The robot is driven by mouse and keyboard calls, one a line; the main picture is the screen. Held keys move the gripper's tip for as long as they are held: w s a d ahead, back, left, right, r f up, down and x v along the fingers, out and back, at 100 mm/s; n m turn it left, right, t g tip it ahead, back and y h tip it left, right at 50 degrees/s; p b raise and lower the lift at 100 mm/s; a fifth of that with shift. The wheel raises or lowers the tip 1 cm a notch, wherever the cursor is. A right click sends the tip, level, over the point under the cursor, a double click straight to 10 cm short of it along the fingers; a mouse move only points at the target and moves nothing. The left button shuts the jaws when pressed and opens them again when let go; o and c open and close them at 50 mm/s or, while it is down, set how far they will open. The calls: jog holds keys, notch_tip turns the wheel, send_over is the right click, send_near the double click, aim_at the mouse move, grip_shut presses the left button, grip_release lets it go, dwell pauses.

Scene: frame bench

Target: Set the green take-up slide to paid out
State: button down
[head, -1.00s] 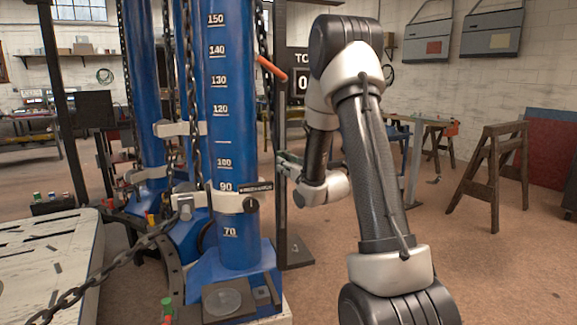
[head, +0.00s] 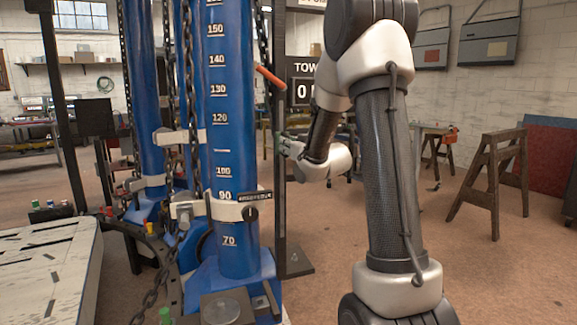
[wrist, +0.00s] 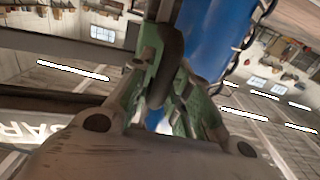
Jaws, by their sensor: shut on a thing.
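My gripper (head: 284,144) is beside the dark upright post, just right of the blue scaled tower (head: 232,150). In the wrist view, my gripper (wrist: 160,95) is closed around a dark rounded grip in front of green metal parts. The green parts look like the green take-up slide (wrist: 187,92). Much of the slide is hidden by the grip and my fingers. In the head view the slide is too small to make out clearly.
An orange-red lever (head: 270,77) sticks out above my gripper near the post. Chains (head: 193,100) hang left of the tower. A white clamp collar (head: 226,209) rings the tower lower down. A wooden sawhorse (head: 490,180) stands right on open floor.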

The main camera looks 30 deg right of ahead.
notch_tip(320, 180, up, 11)
jog(key=shift+a+f, duration=0.15)
jog(key=shift+w, duration=0.1)
jog(key=c, duration=1.4)
grip_release()
jog(key=shift+a+r, duration=0.1)
jog(key=shift+r, duration=0.1)
jog(key=shift+s+f, duration=0.25)
jog(key=s, duration=1.1)
jog(key=shift+s+d, duration=0.25)
jog(key=shift+s, duration=0.05)
